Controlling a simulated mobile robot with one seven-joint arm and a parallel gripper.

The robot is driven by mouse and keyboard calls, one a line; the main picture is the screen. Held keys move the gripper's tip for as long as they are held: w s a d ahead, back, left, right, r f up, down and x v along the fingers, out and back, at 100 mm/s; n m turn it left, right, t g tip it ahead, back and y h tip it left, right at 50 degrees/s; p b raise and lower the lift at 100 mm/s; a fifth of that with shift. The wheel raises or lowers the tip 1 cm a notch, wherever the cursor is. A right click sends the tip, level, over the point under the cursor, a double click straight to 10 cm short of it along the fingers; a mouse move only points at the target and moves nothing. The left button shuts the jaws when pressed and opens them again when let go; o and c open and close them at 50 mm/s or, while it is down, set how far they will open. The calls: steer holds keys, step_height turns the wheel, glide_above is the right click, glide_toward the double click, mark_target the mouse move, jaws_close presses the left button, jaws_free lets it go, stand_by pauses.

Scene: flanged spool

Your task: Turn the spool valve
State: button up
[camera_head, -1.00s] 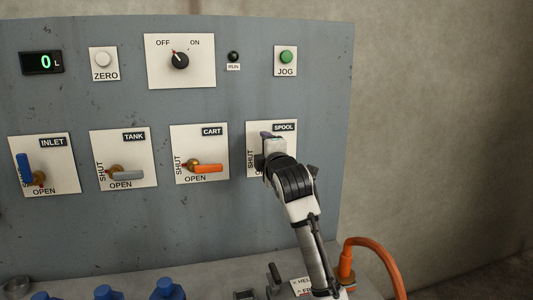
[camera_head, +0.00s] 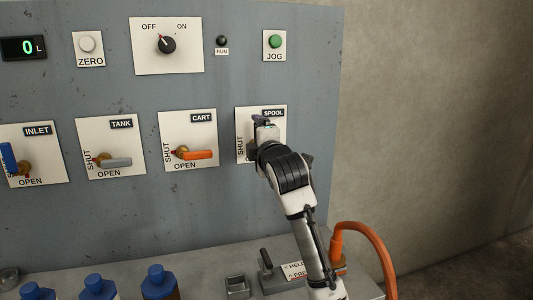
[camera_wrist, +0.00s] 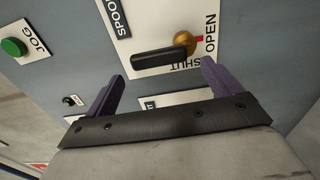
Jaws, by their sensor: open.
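The spool valve's white plate (camera_head: 244,117) is at the right of the panel, with its lever mostly hidden behind my gripper in the head view. In the wrist view the plate (camera_wrist: 150,18) shows a brass hub (camera_wrist: 184,40) and a black lever (camera_wrist: 158,61) that points left in the picture. The hub's red mark faces the OPEN word; SHUT is printed below the hub. My gripper (camera_wrist: 163,62) is open, one purple finger on either side, with the lever's outer part across the gap between the tips. I see no clear contact, and depth is hard to judge.
The cart valve's orange lever (camera_head: 198,155) is left of the spool plate, then the tank's grey lever (camera_head: 116,162) and the inlet's blue lever (camera_head: 8,157). The green JOG button (camera_head: 275,41) is above. Blue-capped bottles and an orange hose (camera_head: 372,243) are below.

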steer(key=b+v, duration=0.2)
steer(key=v, duration=0.9)
